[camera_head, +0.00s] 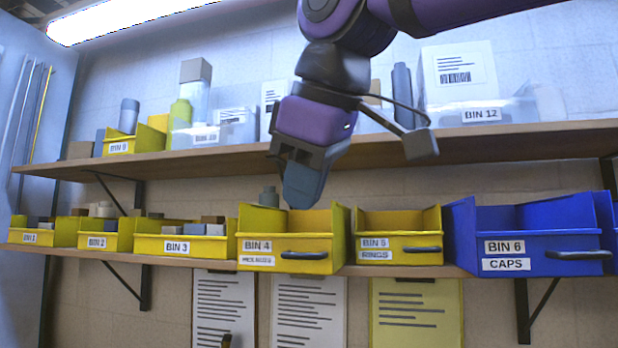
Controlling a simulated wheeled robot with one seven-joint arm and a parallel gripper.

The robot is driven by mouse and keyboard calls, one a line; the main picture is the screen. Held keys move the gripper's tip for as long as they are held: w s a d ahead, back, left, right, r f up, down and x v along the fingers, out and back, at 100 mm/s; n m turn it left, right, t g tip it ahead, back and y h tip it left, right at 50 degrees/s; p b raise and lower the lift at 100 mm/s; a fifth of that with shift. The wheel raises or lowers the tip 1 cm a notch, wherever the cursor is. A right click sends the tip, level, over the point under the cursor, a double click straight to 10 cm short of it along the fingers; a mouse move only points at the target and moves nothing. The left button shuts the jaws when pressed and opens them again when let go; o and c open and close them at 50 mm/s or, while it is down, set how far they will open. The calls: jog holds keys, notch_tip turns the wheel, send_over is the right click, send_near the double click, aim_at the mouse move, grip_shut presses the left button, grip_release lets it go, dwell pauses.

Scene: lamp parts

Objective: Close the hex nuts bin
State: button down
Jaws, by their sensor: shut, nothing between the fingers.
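The BIN 4 bin (285,246) is a yellow open-topped bin on the lower shelf, with a dark handle on its front. Whether the fingertips touch the bin cannot be told. The bin's floor is hidden behind its front wall.
Yellow BIN 5, labelled rings (398,248), stands close on the right, then blue BIN 6, labelled caps (540,243). Yellow BIN 3 (182,246) is on the left. The upper shelf (240,152) runs behind my gripper and holds boxes and bottles. Papers hang below.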

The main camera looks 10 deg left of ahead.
aim_at(301, 235)
jog(key=w+f, duration=0.2)
jog(key=w+a+f, duration=0.1)
jog(key=w+f, duration=0.1)
jog(key=w+a+f, duration=0.1)
jog(key=w+f, duration=0.1)
jog(key=w, duration=0.1)
jog(key=shift+f, duration=0.2)
jog(key=w, duration=0.8)
jog(key=w+d, duration=0.1)
jog(key=w, duration=0.3)
jog(key=shift+w, duration=0.1)
jog(key=shift+w+d+r, duration=0.1)
jog(key=shift+w+d, duration=0.05)
jog(key=shift+w, duration=0.25)
